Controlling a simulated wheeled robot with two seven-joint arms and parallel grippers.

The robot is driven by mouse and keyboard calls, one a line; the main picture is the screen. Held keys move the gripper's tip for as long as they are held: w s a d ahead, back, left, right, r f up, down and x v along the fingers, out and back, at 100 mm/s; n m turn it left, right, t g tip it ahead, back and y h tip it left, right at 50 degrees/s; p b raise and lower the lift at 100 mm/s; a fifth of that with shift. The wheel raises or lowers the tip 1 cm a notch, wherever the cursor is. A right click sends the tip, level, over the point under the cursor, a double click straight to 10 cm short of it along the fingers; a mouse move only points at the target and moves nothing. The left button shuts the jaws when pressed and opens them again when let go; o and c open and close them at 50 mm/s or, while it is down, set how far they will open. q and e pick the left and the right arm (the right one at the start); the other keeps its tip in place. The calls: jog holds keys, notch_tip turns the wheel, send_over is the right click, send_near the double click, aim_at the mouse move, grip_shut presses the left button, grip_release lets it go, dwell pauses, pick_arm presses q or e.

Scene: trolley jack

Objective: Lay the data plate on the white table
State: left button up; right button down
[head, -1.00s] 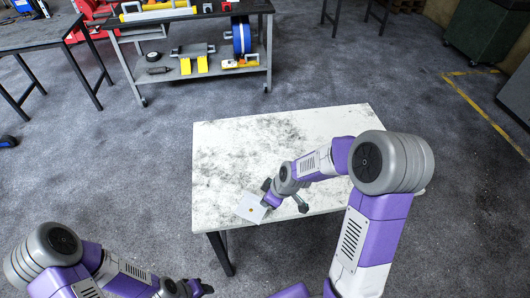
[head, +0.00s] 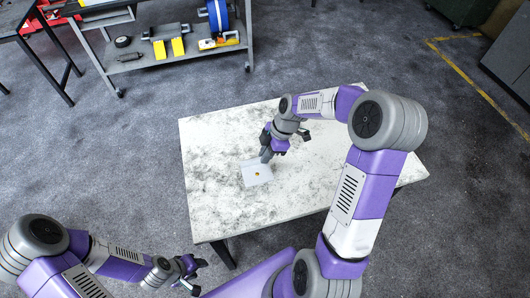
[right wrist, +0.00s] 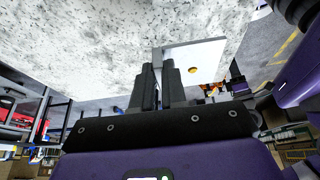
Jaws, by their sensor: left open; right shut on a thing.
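The data plate (head: 257,174) is a thin, pale square with a small orange-gold spot. It also shows in the right wrist view (right wrist: 208,54). My right gripper (head: 267,155) is shut on one edge of it. The plate is over the left part of the white table (head: 212,215), inside its edges in the head view. I cannot tell whether it touches the top or hangs just above it. My left gripper (head: 190,272) is open and empty, low at the front left, off the table.
The speckled tabletop is otherwise clear. A grey trolley (head: 150,62) with yellow blocks and a blue reel stands on the floor behind to the left. A dark bench (head: 20,20) is at the far left. Open floor surrounds the table.

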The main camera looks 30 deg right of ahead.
notch_tip(320, 180, down, 10)
jog(key=b, duration=0.7)
jog(key=shift+w+r+b, duration=0.1)
jog(key=shift+r+b, duration=0.15)
jog(key=shift+b, duration=0.1)
jog(key=shift+f, duration=0.25)
jog(key=c, duration=1.1)
grip_release()
jog(key=shift+r, duration=0.1)
jog(key=p+v, duration=0.2)
jog(key=v, duration=0.5)
jog(key=shift+r, duration=0.2)
jog(key=shift+d, duration=0.15)
